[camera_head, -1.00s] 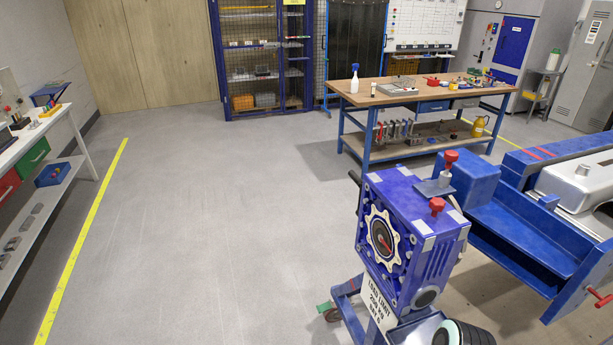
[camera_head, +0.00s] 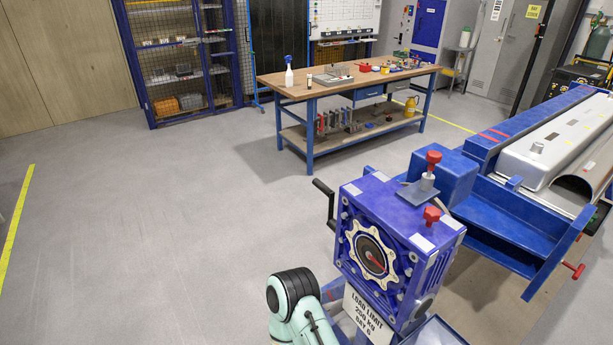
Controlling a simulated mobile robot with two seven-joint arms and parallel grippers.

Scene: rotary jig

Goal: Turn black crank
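The black crank (camera_head: 324,202) sticks out from the left side of the blue gearbox (camera_head: 397,233). Its upper handle points up and to the left, and the rest runs down behind the box edge. The gearbox has a cream dial plate with a red pointer (camera_head: 375,256) on its front, and red knobs on top. A mint and black link of my arm shows at the bottom, left of the gearbox and below the crank. No gripper fingers show, and nothing is seen touching the crank.
A blue jig frame (camera_head: 507,222) holding a silver part (camera_head: 545,138) stands to the right. A workbench (camera_head: 281,82) is behind. The floor left of the crank is clear.

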